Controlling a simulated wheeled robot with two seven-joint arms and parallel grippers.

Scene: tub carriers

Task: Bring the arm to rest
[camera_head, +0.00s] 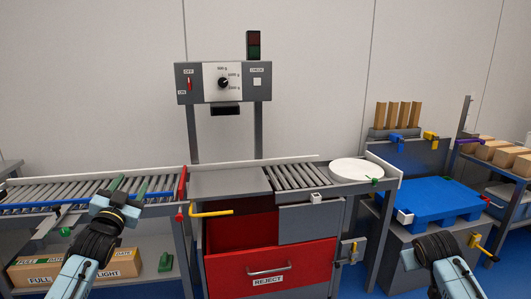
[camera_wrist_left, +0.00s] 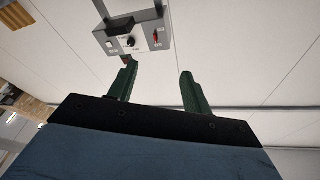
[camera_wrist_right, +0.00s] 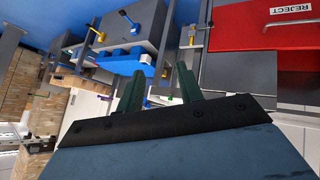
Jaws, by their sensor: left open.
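My left gripper (camera_head: 128,184) is over the left roller conveyor in the head view, its green fingers pointing away. In the left wrist view its fingers (camera_wrist_left: 158,68) are spread with nothing between them, and the pale wall and control box lie beyond. My right arm (camera_head: 440,262) comes in at the lower right of the head view, where its fingers cannot be made out. In the right wrist view the right gripper's green fingers (camera_wrist_right: 160,70) stand apart and empty, with the blue platform (camera_wrist_right: 132,64) beyond them.
A control box (camera_head: 223,83) stands behind the conveyor. A red reject drawer (camera_head: 270,268) is below the middle. A white disc (camera_head: 356,171) lies at the right conveyor end. The blue platform (camera_head: 435,200) is at right. A cardboard box (camera_head: 40,271) sits on the shelf under the left conveyor.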

